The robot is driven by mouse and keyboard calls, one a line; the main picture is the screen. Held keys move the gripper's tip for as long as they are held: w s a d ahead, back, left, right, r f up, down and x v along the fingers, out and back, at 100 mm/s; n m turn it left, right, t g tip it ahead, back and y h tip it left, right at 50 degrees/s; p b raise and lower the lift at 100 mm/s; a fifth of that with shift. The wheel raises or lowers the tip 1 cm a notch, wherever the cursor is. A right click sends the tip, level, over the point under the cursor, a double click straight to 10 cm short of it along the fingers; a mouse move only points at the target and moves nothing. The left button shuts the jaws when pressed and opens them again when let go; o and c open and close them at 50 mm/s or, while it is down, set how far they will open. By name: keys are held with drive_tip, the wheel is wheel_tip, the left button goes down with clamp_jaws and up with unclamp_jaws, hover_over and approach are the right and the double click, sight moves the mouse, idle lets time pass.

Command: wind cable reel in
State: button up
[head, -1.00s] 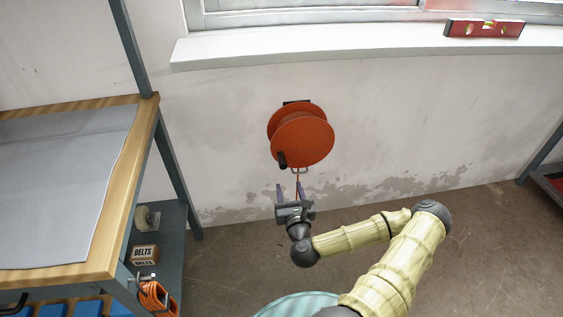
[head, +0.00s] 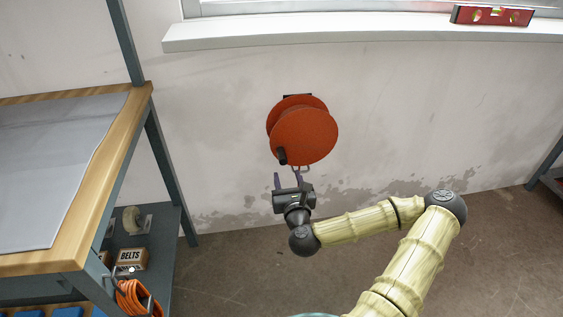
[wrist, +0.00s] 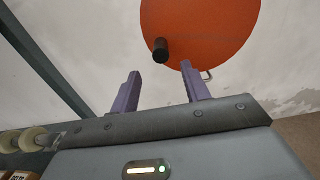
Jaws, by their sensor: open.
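The orange cable reel (head: 305,135) is mounted on the wall below the window sill. Its dark crank handle (head: 282,156) sticks out at the lower left of the front disc. My gripper (head: 288,180) is just below the reel, its two purple fingers apart, empty and pointing up toward it. In the wrist view the reel (wrist: 205,30) fills the top, and the handle (wrist: 160,50) shows above the gap between the open fingers (wrist: 162,88), apart from them. A small metal loop (wrist: 207,75) shows under the reel. The cable itself is mostly hidden.
A workbench (head: 128,130) with a grey mat stands at the left, with a BELTS box (head: 132,259) and an orange cord coil (head: 135,298) low on it. A red level (head: 492,15) lies on the white sill (head: 350,33). The wall right of the reel is clear.

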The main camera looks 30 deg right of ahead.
sight(282, 154)
drive_tip(key=b+x, duration=0.3)
drive_tip(key=x, duration=0.8)
drive_tip(key=shift+w+b, duration=0.15)
drive_tip(key=shift+b, duration=0.15)
drive_tip(key=shift+d, duration=0.1)
clamp_jaws()
